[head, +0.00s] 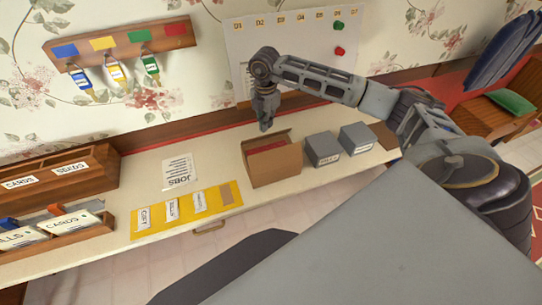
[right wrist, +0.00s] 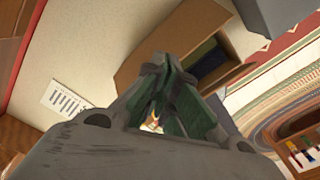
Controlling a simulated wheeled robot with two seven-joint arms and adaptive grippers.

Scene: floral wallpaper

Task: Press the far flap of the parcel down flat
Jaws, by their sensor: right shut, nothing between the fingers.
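The parcel (head: 273,172) is a brown cardboard box standing on the long counter. Its top is open at least in part, and a dark red inside shows. The far flap (head: 267,141) is tilted up along the back edge. My right gripper (head: 265,127) is shut and empty, pointing down just above and behind the far flap; I cannot tell if it touches. In the right wrist view the shut fingers (right wrist: 163,65) are in front of the parcel (right wrist: 150,38), whose dark opening shows beside them. My left gripper is not in view.
Two grey boxes (head: 322,149) stand right of the parcel. A yellow strip with labels (head: 187,210) and a jobs sheet (head: 180,172) lie to its left. Wooden card trays (head: 60,182) stand far left. A key rack (head: 120,42) and a white board (head: 240,45) are on the wall.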

